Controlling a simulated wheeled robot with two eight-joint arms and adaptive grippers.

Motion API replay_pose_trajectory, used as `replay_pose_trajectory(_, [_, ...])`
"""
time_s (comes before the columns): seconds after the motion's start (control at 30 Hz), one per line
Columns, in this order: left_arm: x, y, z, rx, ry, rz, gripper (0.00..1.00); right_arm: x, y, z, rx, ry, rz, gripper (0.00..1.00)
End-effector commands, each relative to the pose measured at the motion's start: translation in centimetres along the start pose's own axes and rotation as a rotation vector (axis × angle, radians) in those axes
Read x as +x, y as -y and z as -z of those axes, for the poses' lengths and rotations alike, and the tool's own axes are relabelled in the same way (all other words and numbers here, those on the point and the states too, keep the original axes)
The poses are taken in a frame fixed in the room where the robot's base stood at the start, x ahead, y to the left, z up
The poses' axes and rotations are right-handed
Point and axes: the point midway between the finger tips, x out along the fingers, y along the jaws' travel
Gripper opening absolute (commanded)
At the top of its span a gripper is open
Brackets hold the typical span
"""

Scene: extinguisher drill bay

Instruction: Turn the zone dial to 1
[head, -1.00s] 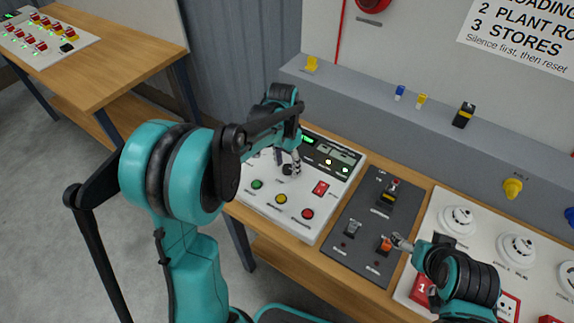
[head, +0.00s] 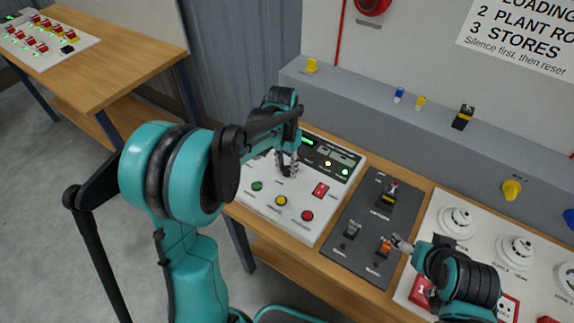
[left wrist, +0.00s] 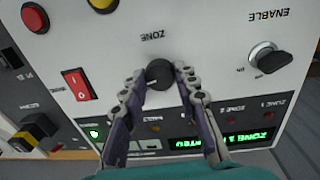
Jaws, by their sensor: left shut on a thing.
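The zone dial (left wrist: 159,72) is a black knob on the white panel, beside the printed word ZONE. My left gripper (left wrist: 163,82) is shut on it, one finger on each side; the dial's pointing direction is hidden. In the head view my left gripper (head: 287,165) reaches down onto the white panel (head: 268,217). A green display (left wrist: 249,138) shows upside down in the left wrist view, with ZONE 1 legible. My right gripper (head: 401,243) is beside an orange switch (head: 385,246) on the dark panel; its finger opening is too small to judge.
The white panel also carries a red rocker switch (left wrist: 77,84), an enable key knob (left wrist: 269,57) and green, yellow and red buttons (head: 281,201). The dark panel (head: 360,258) and a white detector board (head: 437,213) lie to the right. A grey ledge (head: 390,118) runs behind.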

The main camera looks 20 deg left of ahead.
Motion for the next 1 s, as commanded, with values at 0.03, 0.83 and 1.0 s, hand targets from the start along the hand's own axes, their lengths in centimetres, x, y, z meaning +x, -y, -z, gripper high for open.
replay_pose_trajectory(0.03, [-0.1,0.0,-0.1,-0.038,-0.002,0.0,0.01,-0.1,0.0,0.1,0.0,0.0,0.0,0.82])
replay_pose_trajectory(0.83, [0.0,-0.1,-0.1,-0.795,-0.047,0.0,0.01,-1.0,0.0,0.7,0.0,0.0,0.0,0.82])
replay_pose_trajectory(1.0, [0.0,-0.2,-0.1,-0.954,-0.057,0.0,0.01,-1.1,0.0,0.8,0.0,0.0,0.0,0.82])
